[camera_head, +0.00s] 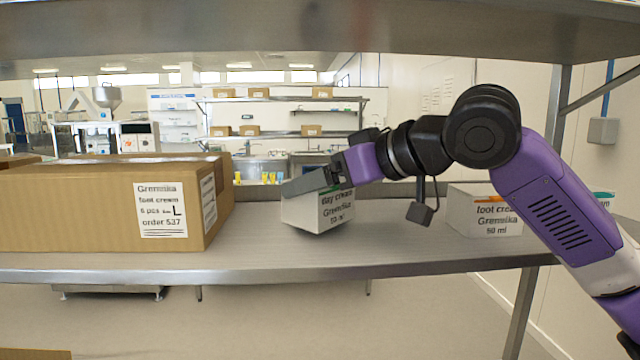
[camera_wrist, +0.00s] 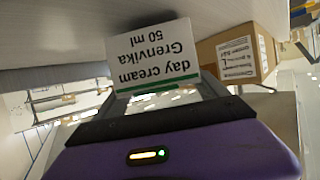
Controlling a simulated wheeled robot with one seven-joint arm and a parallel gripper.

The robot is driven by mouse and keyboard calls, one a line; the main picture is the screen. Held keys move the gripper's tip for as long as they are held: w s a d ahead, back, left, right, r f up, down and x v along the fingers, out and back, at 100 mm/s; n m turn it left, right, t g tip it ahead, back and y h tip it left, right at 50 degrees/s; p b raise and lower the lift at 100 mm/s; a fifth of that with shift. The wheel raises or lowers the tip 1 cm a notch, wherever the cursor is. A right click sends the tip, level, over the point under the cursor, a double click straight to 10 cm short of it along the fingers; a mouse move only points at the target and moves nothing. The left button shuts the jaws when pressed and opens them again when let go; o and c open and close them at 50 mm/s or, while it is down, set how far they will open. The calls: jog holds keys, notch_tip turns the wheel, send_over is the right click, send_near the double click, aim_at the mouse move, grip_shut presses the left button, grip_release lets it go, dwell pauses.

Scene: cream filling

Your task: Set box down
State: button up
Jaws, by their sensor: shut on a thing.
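A small white box labelled "day cream Grenvika 50 ml" (camera_head: 318,211) with a green stripe is in the grip of my gripper (camera_head: 312,183) over the metal shelf (camera_head: 390,255). The box looks tilted, with its lower edge close to the shelf surface; I cannot tell whether it touches. In the wrist view the box (camera_wrist: 152,58) shows upside down, just beyond my gripper (camera_wrist: 165,108). The fingers hide part of the box's top.
A large cardboard box labelled "foot cream" (camera_head: 90,210) stands on the shelf at left. A white foot cream box (camera_head: 482,212) stands at right behind my arm. The shelf between them has free room. An upper shelf (camera_head: 300,28) hangs overhead.

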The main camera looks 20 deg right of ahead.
jog(key=shift+f, duration=0.4)
jog(key=shift+f, duration=0.15)
jog(key=o, duration=1.2)
jog(key=shift+r, duration=0.2)
jog(key=b+v, duration=0.1)
jog(key=v, duration=1.1)
jog(key=shift+d+f, duration=0.1)
